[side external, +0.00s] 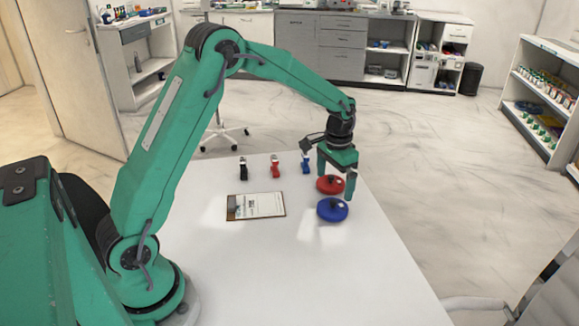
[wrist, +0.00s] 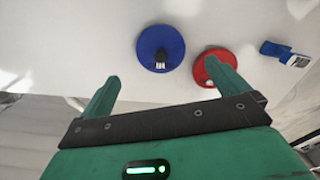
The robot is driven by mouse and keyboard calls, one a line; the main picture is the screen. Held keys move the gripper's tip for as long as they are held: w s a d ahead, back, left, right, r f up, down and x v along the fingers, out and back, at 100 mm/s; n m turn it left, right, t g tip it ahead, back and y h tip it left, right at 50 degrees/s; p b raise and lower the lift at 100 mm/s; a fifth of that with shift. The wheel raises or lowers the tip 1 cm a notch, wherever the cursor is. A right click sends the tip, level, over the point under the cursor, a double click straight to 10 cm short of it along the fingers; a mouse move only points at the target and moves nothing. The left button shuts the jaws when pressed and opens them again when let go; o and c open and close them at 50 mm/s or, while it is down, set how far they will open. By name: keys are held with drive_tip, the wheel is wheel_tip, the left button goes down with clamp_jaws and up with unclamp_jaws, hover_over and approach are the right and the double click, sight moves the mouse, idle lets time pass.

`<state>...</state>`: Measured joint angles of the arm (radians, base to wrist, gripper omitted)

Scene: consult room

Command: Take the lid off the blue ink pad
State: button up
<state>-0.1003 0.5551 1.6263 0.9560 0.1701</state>
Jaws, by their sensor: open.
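The blue ink pad (side external: 332,210) is a round blue disc with a dark knob on top, on the white table near its right edge. It also shows in the wrist view (wrist: 160,42), ahead of my fingers. A similar red ink pad (side external: 329,184) sits just behind it, and in the wrist view (wrist: 214,64) it is partly hidden by my right finger. My gripper (side external: 336,175) is open and empty, with its fingers pointing down over the red pad. Its two fingers are spread wide in the wrist view (wrist: 167,82). The blue pad is apart from the fingers in the wrist view.
A clipboard with a printed sheet (side external: 256,206) lies left of the pads. Black (side external: 243,168), red (side external: 275,166) and blue (side external: 306,163) stamps stand in a row behind. The front of the table (side external: 310,280) is clear. A chair (side external: 545,290) is at the lower right.

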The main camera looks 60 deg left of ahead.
sight(332, 201)
drive_tip(key=shift+w+f, duration=0.1)
drive_tip(key=shift+f, duration=1.35)
drive_tip(key=shift+f, duration=0.1)
drive_tip(key=shift+f, duration=2.5)
drive_tip(key=c, duration=0.9)
